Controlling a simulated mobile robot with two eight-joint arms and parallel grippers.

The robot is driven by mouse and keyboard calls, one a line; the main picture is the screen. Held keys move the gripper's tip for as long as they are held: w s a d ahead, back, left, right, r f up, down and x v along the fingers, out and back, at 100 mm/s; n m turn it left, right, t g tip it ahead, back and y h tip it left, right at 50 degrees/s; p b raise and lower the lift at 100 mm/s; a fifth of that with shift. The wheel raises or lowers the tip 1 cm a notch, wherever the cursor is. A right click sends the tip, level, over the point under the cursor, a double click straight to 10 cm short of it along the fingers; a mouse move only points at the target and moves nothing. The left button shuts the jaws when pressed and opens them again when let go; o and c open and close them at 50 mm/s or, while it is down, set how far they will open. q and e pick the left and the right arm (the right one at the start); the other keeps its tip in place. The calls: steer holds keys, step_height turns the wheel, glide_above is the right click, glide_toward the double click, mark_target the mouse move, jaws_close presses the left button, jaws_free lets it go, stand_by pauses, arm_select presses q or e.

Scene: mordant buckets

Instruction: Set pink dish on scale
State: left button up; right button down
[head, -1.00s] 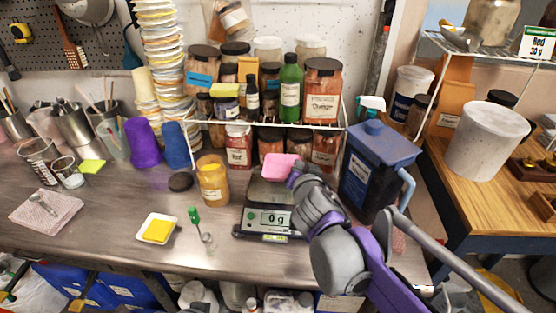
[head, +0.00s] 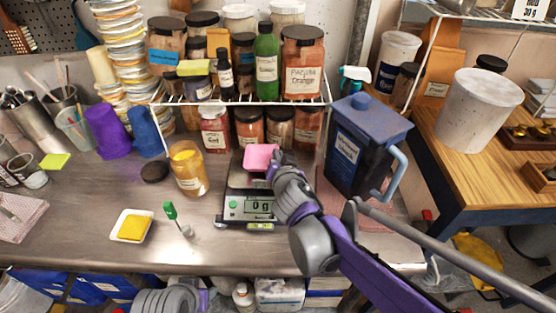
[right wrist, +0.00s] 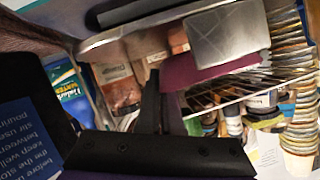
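The pink dish (head: 261,157) is at the far end of the digital scale (head: 249,208), over its pan. I cannot tell whether it touches the pan. The scale display reads 0 g. My right gripper (head: 277,158) is at the dish's right side, with its fingers close together on the dish's edge. In the right wrist view, the dark fingers (right wrist: 161,100) meet a maroon shape that looks like the shaded dish (right wrist: 205,70). My left gripper is not visible; only a grey part of my arm shows at the bottom edge.
An orange-yellow jar (head: 188,170) stands left of the scale, and a blue-lidded container (head: 364,145) stands to the right. A wire shelf (head: 240,101) with jars is behind. A white dish with yellow contents (head: 131,226) and a green-handled tool (head: 171,212) lie front left.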

steer(key=shift+f, duration=0.65)
steer(key=shift+f, duration=0.1)
steer(key=c, duration=1.1)
jaws_free()
steer(key=p+v, duration=0.2)
steer(key=v, duration=1)
